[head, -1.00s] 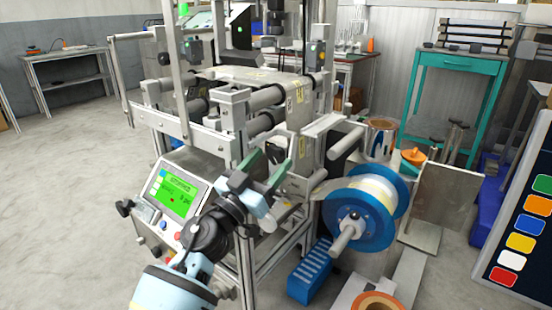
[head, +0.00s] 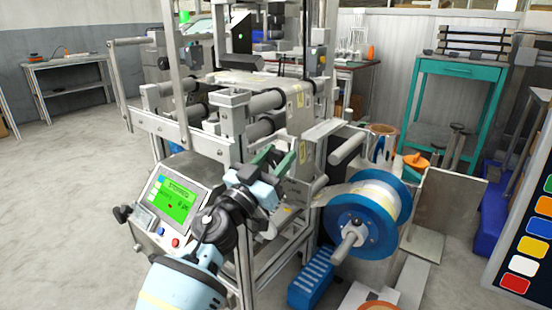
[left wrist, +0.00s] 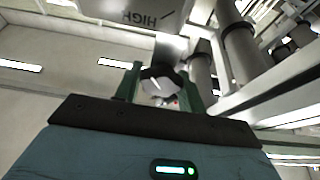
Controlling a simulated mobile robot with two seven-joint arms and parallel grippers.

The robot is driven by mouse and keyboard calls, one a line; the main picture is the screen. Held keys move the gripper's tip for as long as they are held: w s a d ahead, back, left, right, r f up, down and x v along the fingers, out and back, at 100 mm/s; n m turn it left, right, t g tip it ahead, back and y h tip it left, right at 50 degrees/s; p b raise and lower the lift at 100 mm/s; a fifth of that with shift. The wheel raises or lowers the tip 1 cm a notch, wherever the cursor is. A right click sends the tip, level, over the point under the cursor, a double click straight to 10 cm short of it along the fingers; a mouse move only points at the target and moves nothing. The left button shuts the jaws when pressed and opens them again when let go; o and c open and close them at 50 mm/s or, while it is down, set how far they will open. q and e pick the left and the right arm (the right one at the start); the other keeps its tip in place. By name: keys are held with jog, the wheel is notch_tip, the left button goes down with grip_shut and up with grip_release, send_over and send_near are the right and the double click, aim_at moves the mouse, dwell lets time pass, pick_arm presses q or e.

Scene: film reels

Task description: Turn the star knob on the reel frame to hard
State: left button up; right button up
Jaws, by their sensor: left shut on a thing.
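The reel frame (head: 232,125) is a grey metal machine with rollers in the middle of the head view. My left gripper (head: 272,160) is at its front right side, its two green fingers pointing up and away. In the left wrist view, a small knob (left wrist: 160,82), pale with dark edges, sits between the fingers of my left gripper (left wrist: 158,92), which are shut on it. A plate (left wrist: 140,14) with the word HIGH, upside down, is just beyond it. In the head view the knob is hidden at the fingers. My right gripper is not in view.
A blue-flanged reel (head: 367,216) stands on a shaft close to the right of my left arm. A panel with a green screen (head: 175,202) is to its left. A blue ribbed block (head: 314,275) lies low in front. Open floor (head: 60,185) is at the left.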

pick_arm(q)
jog(key=shift+m+g+h, duration=0.3)
jog(key=shift+m, duration=0.3)
jog(key=shift+m+g+h+p, duration=0.5)
jog(key=shift+m+h, duration=0.1)
jog(key=shift+m, duration=0.9)
jog(key=o, duration=1)
jog(key=shift+s+a+f+p, duration=0.2)
jog(key=shift+s+a+p, duration=0.15)
jog(key=shift+s, duration=0.1)
jog(key=p+v, duration=0.2)
jog(key=v, duration=0.4)
jog(key=shift+s+a+f, duration=0.15)
jog(key=shift+s+a, duration=0.05)
jog(key=shift+s, duration=0.05)
